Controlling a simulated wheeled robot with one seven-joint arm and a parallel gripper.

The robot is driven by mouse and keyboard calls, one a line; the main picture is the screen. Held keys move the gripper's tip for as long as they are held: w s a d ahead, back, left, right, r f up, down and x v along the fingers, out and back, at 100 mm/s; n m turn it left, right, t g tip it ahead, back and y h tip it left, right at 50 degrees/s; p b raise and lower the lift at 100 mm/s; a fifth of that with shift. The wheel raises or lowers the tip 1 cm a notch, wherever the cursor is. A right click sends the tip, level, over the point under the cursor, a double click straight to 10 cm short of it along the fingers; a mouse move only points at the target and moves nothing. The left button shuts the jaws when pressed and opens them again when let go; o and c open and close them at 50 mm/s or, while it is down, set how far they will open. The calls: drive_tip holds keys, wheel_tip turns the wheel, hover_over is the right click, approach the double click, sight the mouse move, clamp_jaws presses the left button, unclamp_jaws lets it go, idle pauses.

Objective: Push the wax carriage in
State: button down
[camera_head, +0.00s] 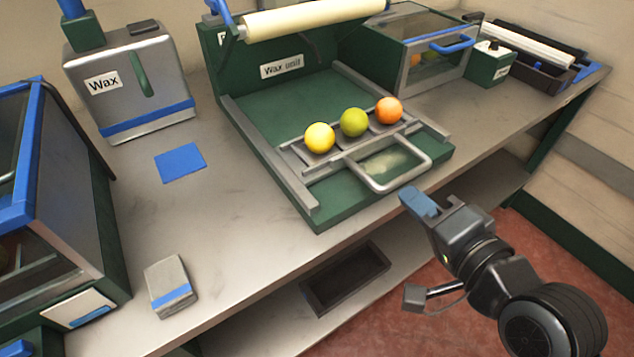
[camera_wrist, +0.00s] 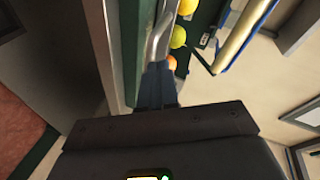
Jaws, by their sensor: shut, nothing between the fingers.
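The wax carriage (camera_head: 345,150) sits at the front of the green wax unit (camera_head: 262,105), between two side rails. It bears three round fruits in a row: a yellow one (camera_head: 320,138), a yellow-green one (camera_head: 353,122) and an orange one (camera_head: 389,110). A grey loop handle (camera_head: 376,188) sticks out from its front.
A cream roller (camera_head: 312,20) hangs above the back of the unit. A grey wax container (camera_head: 130,85), a blue pad (camera_head: 180,163) and a small grey block (camera_head: 170,287) stand to the left. A glass-fronted box (camera_head: 425,60) is at the back right. A dark tray (camera_head: 345,278) lies on the lower shelf.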

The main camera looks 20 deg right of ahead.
drive_tip(key=s+a+m+g+y, duration=0.1)
drive_tip(key=s+a+m+y, duration=0.15)
drive_tip(key=a, duration=0.25)
approach(319, 166)
drive_tip(key=shift+y, duration=0.25)
drive_tip(key=x, duration=0.5)
drive_tip(key=shift+w+f, duration=0.15)
drive_tip(key=shift+w+a, duration=0.15)
drive_tip(key=shift+w, duration=0.4)
drive_tip(key=shift+w, duration=0.1)
drive_tip(key=w+a, duration=0.1)
drive_tip(key=w, duration=0.3)
drive_tip(key=w+a+p, duration=0.1)
drive_tip(key=w+a, duration=0.1)
drive_tip(key=w, duration=0.3)
drive_tip(key=w+a, duration=0.1)
drive_tip(key=w, duration=0.3)
drive_tip(key=shift+w+a+p, duration=0.2)
drive_tip(key=shift+w+p, duration=0.1)
drive_tip(key=shift+p, duration=0.1)
drive_tip(key=shift+w, duration=0.15)
drive_tip(key=shift+a, duration=0.1)
